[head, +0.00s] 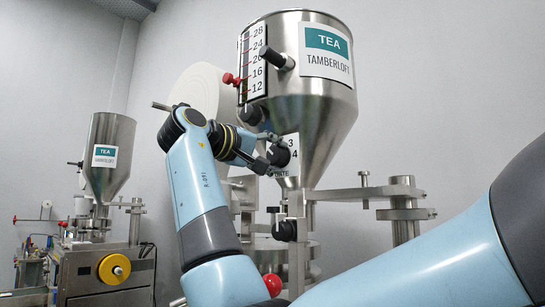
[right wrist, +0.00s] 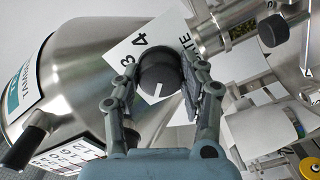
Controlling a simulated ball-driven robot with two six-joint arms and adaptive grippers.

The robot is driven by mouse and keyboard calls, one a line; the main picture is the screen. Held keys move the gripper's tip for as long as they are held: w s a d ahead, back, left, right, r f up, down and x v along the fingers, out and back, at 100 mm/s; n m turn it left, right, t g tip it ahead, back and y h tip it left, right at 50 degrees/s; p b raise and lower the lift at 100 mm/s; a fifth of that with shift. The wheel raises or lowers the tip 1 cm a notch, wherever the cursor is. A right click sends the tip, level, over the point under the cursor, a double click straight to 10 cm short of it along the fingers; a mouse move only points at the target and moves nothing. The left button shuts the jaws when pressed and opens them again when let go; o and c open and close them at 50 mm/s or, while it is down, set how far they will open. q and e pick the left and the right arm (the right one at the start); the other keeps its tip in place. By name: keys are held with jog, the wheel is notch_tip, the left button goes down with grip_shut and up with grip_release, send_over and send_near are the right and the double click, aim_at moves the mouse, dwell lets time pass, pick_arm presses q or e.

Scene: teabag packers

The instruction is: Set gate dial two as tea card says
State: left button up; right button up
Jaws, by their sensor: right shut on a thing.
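A gate dial with a black knob (head: 280,156) sits on a white plate low on the large steel hopper (head: 285,95); the numerals 3 and 4 show. My right gripper (head: 267,152) has its fingers around the knob. In the right wrist view the knob (right wrist: 159,70) lies between the fingers of my right gripper (right wrist: 162,84). The knob's white mark shows on its face, away from the 3 and 4; the numeral it points to is hidden. A card (head: 326,53) on the hopper reads TEA TAMBERLOFT. No dial settings are readable on it. My left gripper is out of view.
A scale (head: 253,66) with a red pointer (head: 230,79) is on the hopper beside the dial. Another black knob (head: 285,231) sits below. A second machine with a smaller hopper (head: 107,150) and a similar tea card stands at left. Steel posts (head: 403,205) stand right.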

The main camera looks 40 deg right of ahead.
jog(key=shift+f, duration=0.2)
jog(key=o, duration=1.2)
jog(key=shift+r, duration=0.15)
jog(key=shift+a, duration=0.1)
jog(key=a, duration=0.7)
jog(key=shift+s+a, duration=0.2)
jog(key=shift+s, duration=0.1)
